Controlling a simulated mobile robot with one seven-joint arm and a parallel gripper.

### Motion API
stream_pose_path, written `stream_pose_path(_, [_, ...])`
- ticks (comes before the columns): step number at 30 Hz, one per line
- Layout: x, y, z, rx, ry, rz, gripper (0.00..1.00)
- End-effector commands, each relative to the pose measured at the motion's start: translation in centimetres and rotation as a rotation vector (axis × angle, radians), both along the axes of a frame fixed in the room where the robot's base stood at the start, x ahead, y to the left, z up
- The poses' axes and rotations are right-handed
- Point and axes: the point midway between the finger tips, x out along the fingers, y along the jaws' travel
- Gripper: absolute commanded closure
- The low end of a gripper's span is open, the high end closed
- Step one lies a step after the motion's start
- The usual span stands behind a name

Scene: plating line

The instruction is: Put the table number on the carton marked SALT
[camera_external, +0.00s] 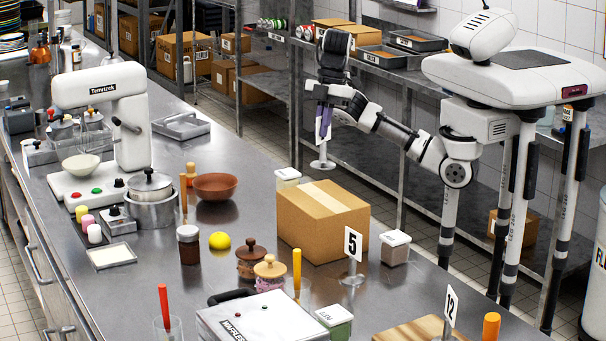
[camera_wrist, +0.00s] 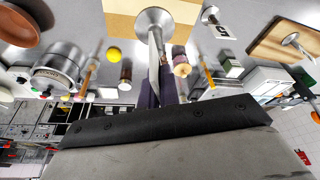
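My gripper (camera_external: 323,122), with purple fingers, is raised at the far side of the steel table, beyond the tan carton (camera_external: 305,225). It is shut on the stem of a metal table number stand (camera_external: 322,164), whose round base hangs below the fingers. In the wrist view the stand's base (camera_wrist: 154,18) overlaps the carton (camera_wrist: 192,14), and its stem runs between my fingers (camera_wrist: 160,95). Table numbers 5 (camera_external: 353,245) and 12 (camera_external: 450,305) stand on the table.
Lidded tubs (camera_external: 395,248) stand close beside the carton. A lemon (camera_external: 219,240), jars (camera_external: 189,245), a brown bowl (camera_external: 216,187) and a pot (camera_external: 151,205) stand to its left. A white mixer (camera_external: 105,120) is at left. Other cartons (camera_external: 183,55) stand on shelves behind.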

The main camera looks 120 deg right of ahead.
Motion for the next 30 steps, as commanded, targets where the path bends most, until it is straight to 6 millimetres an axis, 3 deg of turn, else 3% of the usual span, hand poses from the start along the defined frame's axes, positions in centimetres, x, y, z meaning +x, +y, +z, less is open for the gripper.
stream_pose_path(3, [0.0, 0.0, -2.7, 0.001, 0.001, 0.003, 1.0])
stream_pose_path(11, [0.0, 0.0, -4.8, -0.001, 0.0, 0.001, 1.0])
stream_pose_path(18, [0.0, -0.1, -7.9, -0.002, 0.0, -0.002, 1.0])
stream_pose_path(30, [0.0, 0.0, -8.6, 0.0, -0.001, 0.001, 1.0])
